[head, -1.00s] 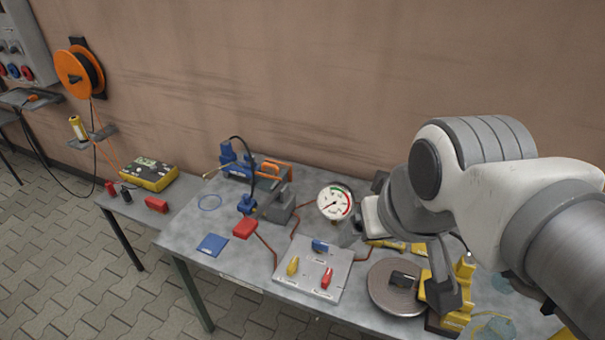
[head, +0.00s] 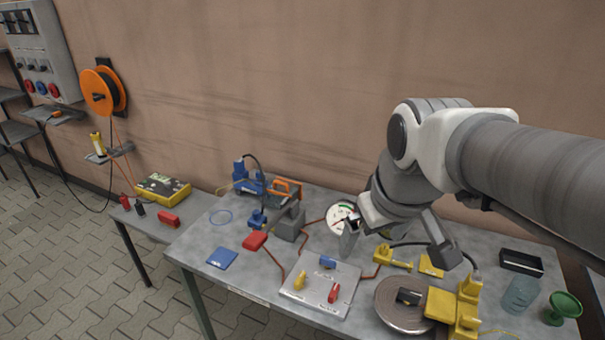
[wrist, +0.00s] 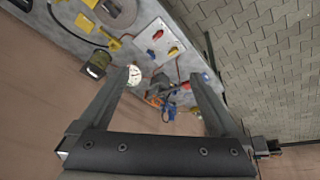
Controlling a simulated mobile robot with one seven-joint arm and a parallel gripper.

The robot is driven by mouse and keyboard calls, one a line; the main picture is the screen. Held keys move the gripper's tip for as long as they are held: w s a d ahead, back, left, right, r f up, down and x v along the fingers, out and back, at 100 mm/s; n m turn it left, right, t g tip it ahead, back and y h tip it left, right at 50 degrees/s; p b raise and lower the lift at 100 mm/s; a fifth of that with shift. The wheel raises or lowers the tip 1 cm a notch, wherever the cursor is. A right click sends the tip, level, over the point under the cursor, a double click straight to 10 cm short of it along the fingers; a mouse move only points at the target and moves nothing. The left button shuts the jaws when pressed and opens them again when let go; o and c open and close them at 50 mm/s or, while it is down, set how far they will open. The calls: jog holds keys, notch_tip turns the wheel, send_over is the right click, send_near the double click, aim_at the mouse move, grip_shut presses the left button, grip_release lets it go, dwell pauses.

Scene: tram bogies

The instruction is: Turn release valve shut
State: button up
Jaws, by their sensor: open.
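A grey valve panel (head: 305,298) lies on the bench in the head view. It carries a yellow lever (head: 300,281), a red lever (head: 334,293) and a blue lever (head: 327,262). Lettering too small to read leaves unclear which is the release valve. The panel (wrist: 143,40) also shows in the wrist view, beyond the fingertips. My gripper (wrist: 163,72) is open and empty, above the bench and behind the panel, touching no lever.
A blue pump (head: 257,219) with an orange handle stands left of the gauge. A cable coil (head: 385,312), yellow clamp (head: 466,305), clear jar (head: 519,293) and green funnel (head: 563,308) crowd the right. The wall (head: 300,80) rises behind.

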jog(key=w+f+n+g+b, duration=0.2)
jog(key=w+f+n, duration=0.2)
jog(key=w+f, duration=0.5)
jog(key=n+g+b, duration=0.2)
jog(key=n, duration=0.3)
send_near(334, 290)
notch_tip(334, 290, down, 9)
jog(key=shift+w+f+b, duration=0.1)
jog(key=shift+w+b, duration=0.05)
jog(key=shift+b, duration=0.4)
jog(key=c, duration=1.4)
jog(key=shift+o, duration=0.2)
